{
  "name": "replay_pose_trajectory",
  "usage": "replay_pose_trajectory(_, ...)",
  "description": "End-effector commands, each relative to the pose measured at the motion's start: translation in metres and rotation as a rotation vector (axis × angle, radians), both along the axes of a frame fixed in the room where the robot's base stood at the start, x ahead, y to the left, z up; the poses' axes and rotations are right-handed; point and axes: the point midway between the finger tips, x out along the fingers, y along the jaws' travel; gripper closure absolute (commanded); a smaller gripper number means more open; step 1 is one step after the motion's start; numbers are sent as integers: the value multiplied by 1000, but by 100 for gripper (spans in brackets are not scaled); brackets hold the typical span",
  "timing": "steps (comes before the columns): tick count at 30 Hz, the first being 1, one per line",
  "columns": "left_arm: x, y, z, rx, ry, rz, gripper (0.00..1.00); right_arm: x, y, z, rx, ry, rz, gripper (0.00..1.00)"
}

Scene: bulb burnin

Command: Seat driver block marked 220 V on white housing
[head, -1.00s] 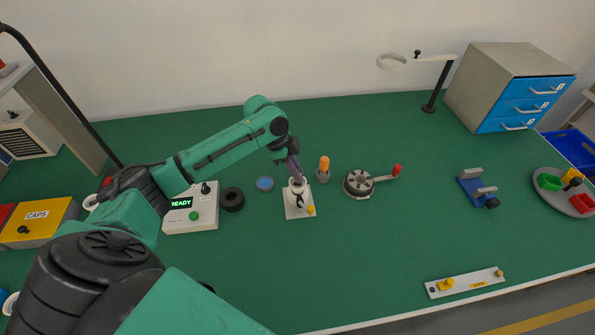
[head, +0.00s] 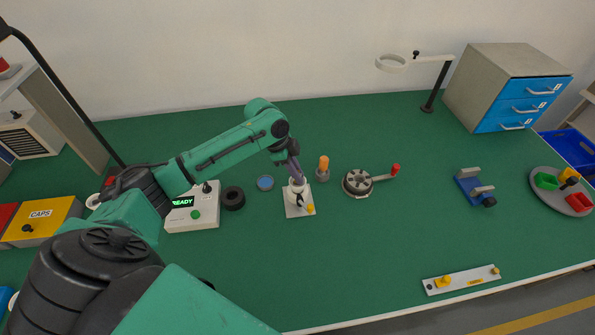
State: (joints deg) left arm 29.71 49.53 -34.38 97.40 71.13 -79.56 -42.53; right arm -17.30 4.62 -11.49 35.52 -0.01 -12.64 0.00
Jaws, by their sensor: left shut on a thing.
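My left gripper (head: 297,188) comes down over a small white plate fixture (head: 299,211) near the middle of the table. It is shut on a small white part (head: 296,193) standing on or just above the plate. I cannot tell whether this part is the white housing or another piece. The fingers partly hide it. No 220 V marking can be read. Red, green and yellow pieces lie on a round grey tray (head: 537,188) at the far right: a green one (head: 547,181), a red one (head: 579,202) and a yellow one (head: 567,174). My right gripper is not in view.
Left of the plate are a black ring (head: 233,198), a blue disc (head: 265,183) and a tester reading READY (head: 205,219). An orange-topped tool (head: 323,165) and a round fixture with a red-knobbed lever (head: 357,183) stand close on the right. The front middle table is clear.

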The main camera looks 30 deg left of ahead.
Motion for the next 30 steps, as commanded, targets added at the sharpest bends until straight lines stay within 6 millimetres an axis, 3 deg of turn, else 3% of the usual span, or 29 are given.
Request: replay_pose_trajectory(30, 1, 0, 0, 0, -1, -1, 100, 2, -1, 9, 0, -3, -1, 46)
